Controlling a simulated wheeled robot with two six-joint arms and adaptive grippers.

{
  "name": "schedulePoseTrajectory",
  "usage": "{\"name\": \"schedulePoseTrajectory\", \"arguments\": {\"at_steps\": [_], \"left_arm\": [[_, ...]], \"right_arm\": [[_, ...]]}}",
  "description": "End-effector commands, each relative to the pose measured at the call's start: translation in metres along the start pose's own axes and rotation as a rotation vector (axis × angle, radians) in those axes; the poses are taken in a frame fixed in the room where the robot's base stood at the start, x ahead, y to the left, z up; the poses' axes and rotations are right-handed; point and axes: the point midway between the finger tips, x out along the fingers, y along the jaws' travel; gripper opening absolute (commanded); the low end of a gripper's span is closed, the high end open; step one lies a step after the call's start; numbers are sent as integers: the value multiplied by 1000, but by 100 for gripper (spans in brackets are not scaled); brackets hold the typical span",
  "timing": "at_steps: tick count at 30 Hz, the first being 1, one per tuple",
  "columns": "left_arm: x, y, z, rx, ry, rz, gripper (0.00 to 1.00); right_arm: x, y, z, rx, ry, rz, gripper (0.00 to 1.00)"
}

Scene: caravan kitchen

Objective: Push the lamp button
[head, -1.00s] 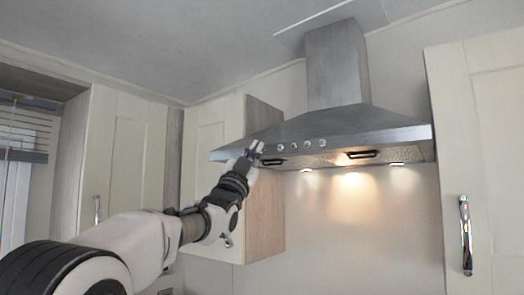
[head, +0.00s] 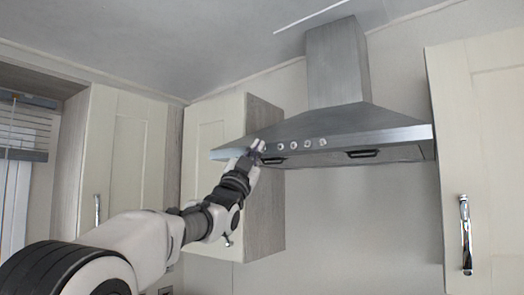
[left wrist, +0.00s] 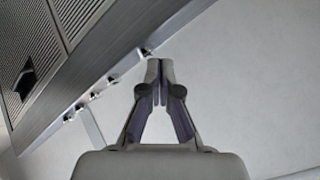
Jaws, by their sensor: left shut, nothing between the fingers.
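The range hood (head: 345,120) hangs on the wall, with a row of small round buttons (head: 294,146) along its front edge. Its lamps underneath are dark. My left gripper (head: 258,148) is at the left end of this row, shut and empty. In the left wrist view the closed fingertips (left wrist: 160,66) are right beside the end button (left wrist: 147,52); I cannot tell whether they touch it. The other buttons (left wrist: 97,93) run off to the lower left there. My right gripper is not in view.
A cream wall cabinet (head: 210,130) stands behind and left of my left gripper. Another cabinet (head: 490,150) with a metal handle (head: 466,235) is on the right. The wall (head: 360,220) below the hood is clear.

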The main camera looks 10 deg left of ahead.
Motion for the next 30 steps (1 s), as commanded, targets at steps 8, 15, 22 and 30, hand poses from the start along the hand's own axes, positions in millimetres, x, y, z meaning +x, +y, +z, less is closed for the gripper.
{"name": "schedulePoseTrajectory", "arguments": {"at_steps": [8, 15, 22, 30], "left_arm": [[-4, -3, -2, 0, 0, 0, 0], [-17, -7, -6, 1, 2, -2, 0], [-37, -21, -20, 0, 2, -2, 0], [-47, -33, -32, 0, 0, 0, 0]], "right_arm": [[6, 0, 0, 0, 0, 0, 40], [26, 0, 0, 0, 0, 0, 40], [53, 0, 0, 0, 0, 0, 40], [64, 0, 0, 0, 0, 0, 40]]}}
